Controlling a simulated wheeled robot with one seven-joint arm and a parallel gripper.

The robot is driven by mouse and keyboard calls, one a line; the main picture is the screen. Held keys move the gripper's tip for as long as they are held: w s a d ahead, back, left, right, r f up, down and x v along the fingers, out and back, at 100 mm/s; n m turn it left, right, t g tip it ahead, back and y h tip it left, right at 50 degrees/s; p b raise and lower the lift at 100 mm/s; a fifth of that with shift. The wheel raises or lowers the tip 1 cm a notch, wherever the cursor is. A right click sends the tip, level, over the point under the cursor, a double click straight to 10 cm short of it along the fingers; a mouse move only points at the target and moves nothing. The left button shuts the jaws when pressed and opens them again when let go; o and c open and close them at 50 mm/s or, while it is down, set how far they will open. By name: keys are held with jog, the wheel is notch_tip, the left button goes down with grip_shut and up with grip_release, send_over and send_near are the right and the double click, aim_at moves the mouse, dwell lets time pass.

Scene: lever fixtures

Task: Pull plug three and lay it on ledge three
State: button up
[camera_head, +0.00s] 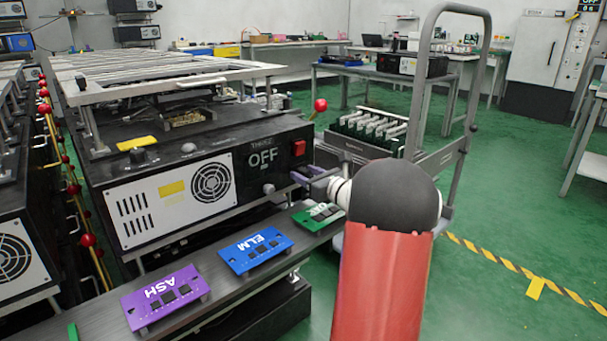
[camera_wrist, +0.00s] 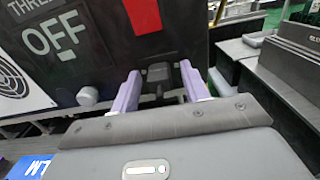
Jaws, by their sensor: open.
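The black unit marked THREE and OFF (camera_head: 262,140) stands at the centre left in the head view. In the wrist view, a small dark plug-like block (camera_wrist: 158,71) sits low on its front face, below a red switch (camera_wrist: 143,14). My gripper (camera_head: 306,175) is at the lower right corner of the unit's front. In the wrist view, its two purple fingers (camera_wrist: 160,78) are apart, one on each side of the dark block, with gaps visible. In the head view, the block is hidden. A dark ledge (camera_head: 216,286) runs below and in front of the unit.
Purple ASH (camera_head: 164,296), blue ELM (camera_head: 254,249) and a green board (camera_head: 318,215) lie along the ledge. A pale round knob (camera_wrist: 88,96) is left of the fingers. A trolley (camera_head: 440,170) with a tall handle stands behind my arm. Green floor is open at right.

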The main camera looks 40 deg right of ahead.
aim_at(308, 175)
grip_shut()
jog(key=shift+s, duration=0.15)
jog(key=shift+s+d+b, duration=0.15)
jog(key=shift+s, duration=1.3)
jog(key=shift+s+d+b, duration=0.1)
jog(key=shift+s+b, duration=0.05)
jog(key=shift+s, duration=1.25)
